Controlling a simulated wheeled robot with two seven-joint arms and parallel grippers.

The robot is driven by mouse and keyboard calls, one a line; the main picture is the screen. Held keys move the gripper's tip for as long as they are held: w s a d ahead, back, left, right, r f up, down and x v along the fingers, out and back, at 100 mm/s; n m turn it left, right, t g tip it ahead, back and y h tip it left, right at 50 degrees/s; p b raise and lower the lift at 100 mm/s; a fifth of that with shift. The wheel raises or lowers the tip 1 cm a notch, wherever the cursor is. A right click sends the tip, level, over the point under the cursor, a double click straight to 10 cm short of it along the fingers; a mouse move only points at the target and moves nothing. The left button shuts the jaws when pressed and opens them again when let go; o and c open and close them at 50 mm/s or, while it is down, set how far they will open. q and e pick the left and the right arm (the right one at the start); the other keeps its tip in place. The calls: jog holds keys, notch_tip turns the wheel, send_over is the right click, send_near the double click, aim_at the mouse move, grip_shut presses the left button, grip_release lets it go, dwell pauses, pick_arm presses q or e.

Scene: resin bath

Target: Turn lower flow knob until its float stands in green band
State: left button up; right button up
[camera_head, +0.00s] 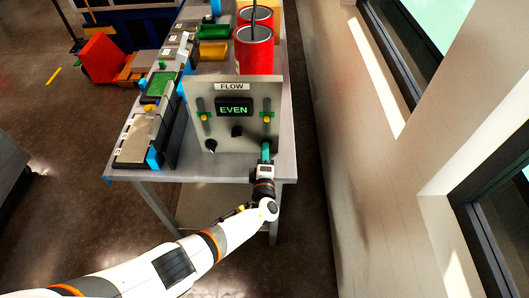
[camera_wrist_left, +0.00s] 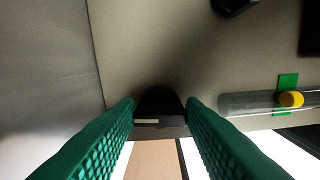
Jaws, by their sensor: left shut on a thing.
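The grey flow panel (camera_head: 222,92) stands upright on the bench, and its screen (camera_head: 234,106) reads "EVEN". My left gripper (camera_head: 266,152) is at the panel's lower right. In the left wrist view its green fingers stand on both sides of a black knob (camera_wrist_left: 160,102) with a pale mark, shut on it. In the head view the gripper hides this knob. Above it, the right tube (camera_wrist_left: 248,103) holds a yellow float (camera_wrist_left: 291,99) that overlaps the green band (camera_wrist_left: 288,80). The left tube's yellow float (camera_head: 204,118) also lies at its green band. My right gripper is not in view.
Two other black knobs, one at the lower left (camera_head: 211,145) and one in the middle (camera_head: 237,131), sit on the panel. Red cans (camera_head: 254,55) stand behind it. Trays and boxes line the bench's left side. The bench front (camera_head: 215,170) is bare.

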pick_arm(q)
jog(key=shift+m, duration=0.5)
jog(key=o, duration=1)
jog(key=shift+s, duration=0.15)
jog(key=shift+s+p, duration=0.5)
jog(key=shift+s, duration=5.4)
